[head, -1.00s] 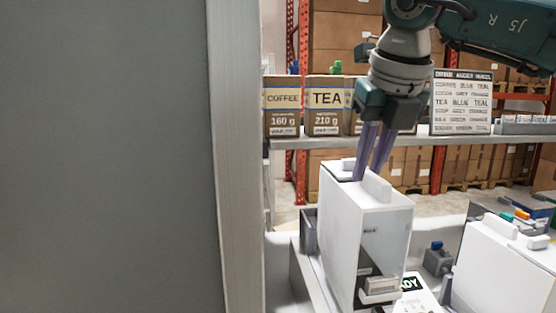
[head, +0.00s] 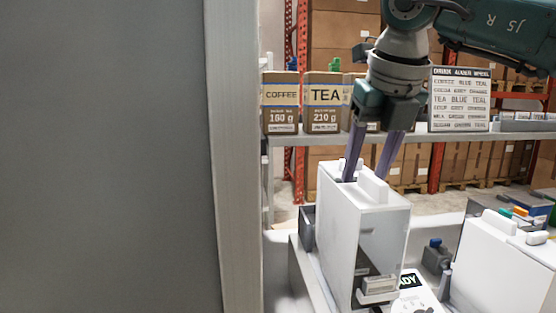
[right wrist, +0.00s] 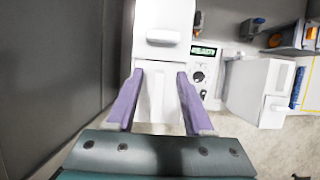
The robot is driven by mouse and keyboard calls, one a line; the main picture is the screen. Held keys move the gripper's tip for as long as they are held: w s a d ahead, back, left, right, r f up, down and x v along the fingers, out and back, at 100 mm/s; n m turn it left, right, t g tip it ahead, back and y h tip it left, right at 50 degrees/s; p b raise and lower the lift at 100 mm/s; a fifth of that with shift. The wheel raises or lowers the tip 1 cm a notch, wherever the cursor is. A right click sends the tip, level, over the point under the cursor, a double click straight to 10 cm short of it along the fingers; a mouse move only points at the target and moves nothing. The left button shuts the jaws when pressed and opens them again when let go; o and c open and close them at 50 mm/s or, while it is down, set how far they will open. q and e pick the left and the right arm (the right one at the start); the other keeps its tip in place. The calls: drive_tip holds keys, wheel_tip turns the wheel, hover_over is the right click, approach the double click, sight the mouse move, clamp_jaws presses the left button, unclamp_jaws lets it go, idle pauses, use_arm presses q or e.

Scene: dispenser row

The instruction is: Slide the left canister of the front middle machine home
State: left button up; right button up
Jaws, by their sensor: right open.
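A tall white canister (head: 340,215) with a raised ridge (head: 373,187) on top stands upright in the middle of the head view. My right gripper (head: 366,178) is above it, open, its two purple fingers spread on either side of the top ridge. No grip on the ridge shows. In the right wrist view the open fingers (right wrist: 160,76) flank a white ridged part (right wrist: 158,95), with gaps on both sides. The white body with a handle (right wrist: 163,37) lies beyond. I cannot tell how far the canister is seated. My left gripper is not in view.
A large grey panel (head: 105,150) blocks the left side. A READY display (head: 408,281) is beside the machine's foot. Another white unit (head: 500,262) stands at right. A shelf behind holds a COFFEE box (head: 281,105) and a TEA box (head: 325,105).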

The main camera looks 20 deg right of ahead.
drive_tip(key=p+v, duration=0.5)
drive_tip(key=v, duration=0.4)
drive_tip(key=shift+r, duration=0.35)
drive_tip(key=shift+s, duration=0.15)
drive_tip(key=shift+c, duration=0.3)
